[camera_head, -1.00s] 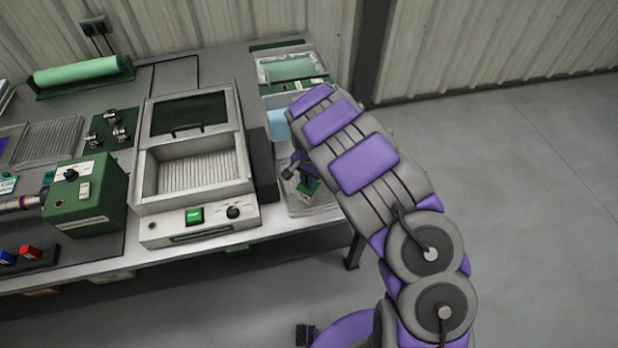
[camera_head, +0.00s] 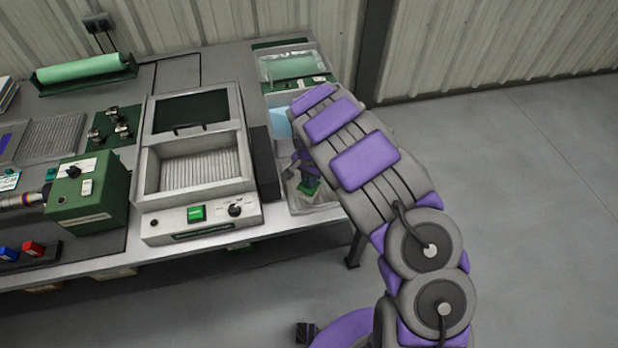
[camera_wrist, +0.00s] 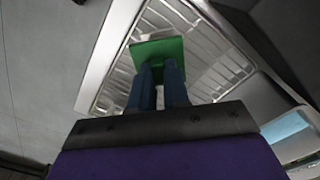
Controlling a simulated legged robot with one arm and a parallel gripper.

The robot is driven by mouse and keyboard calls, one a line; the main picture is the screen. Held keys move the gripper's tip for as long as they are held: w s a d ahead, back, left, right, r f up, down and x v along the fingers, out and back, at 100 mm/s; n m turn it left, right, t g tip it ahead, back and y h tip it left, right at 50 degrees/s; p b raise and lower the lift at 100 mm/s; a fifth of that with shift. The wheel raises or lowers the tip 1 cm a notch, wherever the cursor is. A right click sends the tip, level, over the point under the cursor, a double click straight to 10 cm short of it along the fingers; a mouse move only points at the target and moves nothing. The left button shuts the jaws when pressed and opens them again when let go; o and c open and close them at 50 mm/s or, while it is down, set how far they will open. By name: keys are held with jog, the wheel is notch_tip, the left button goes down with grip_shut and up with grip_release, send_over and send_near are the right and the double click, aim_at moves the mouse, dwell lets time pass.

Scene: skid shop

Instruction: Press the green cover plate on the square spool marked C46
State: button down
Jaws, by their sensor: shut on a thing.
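A green cover plate (camera_wrist: 157,50) is between the fingertips of my gripper (camera_wrist: 160,68) in the wrist view, over a ribbed clear tray (camera_wrist: 222,75). The gripper is shut on the plate. In the head view, the green plate (camera_head: 308,187) shows small at the near right end of the bench, over the clear tray (camera_head: 325,206). My gripper (camera_head: 306,176) is partly hidden behind my arm there. I cannot make out a square spool or a C46 mark in either view.
A grey machine with a ribbed bed (camera_head: 200,172) and a green button (camera_head: 196,214) stands left of the tray. A green control box (camera_head: 90,195) stands farther left. Clear bins (camera_head: 292,66) line the bench's right end behind my arm. The floor to the right is clear.

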jog(key=shift+f, duration=0.1)
jog(key=c, duration=0.6)
grip_release()
jog(key=shift+r+p, duration=1.4)
jog(key=shift+r, duration=2.65)
jog(key=shift+c, duration=0.3)
grip_shut()
jog(key=shift+f, duration=1.75)
